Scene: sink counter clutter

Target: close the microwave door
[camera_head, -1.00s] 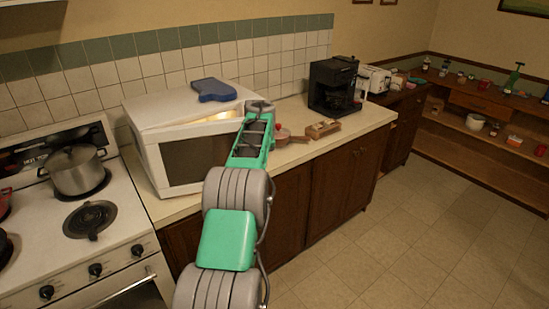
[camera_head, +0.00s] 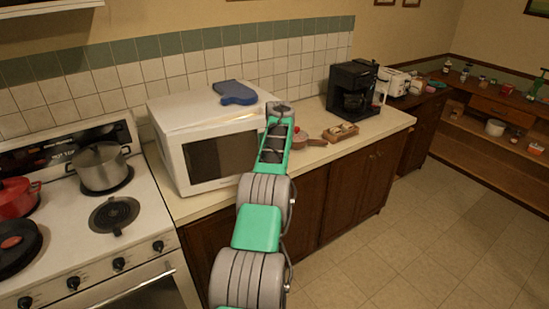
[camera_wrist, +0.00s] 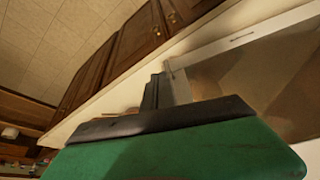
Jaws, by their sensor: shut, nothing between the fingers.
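The white microwave (camera_head: 205,112) stands on the counter beside the stove. Its door (camera_head: 215,160), with a dark window, looks flush with the body in the head view, with no lit gap showing; the right end of the front is hidden behind my arm. My gripper (camera_head: 279,108) is at the microwave's right front corner, shut and empty. In the wrist view the dark fingers (camera_wrist: 157,90) lie by the edge of the door (camera_wrist: 235,50). I cannot tell whether they touch it.
A blue mitt (camera_head: 235,93) lies on top of the microwave. A brown pan (camera_head: 308,140), a wooden tray (camera_head: 342,133) and a black coffee maker (camera_head: 352,92) stand on the counter to the right. A pot (camera_head: 100,168) sits on the stove. The floor in front is clear.

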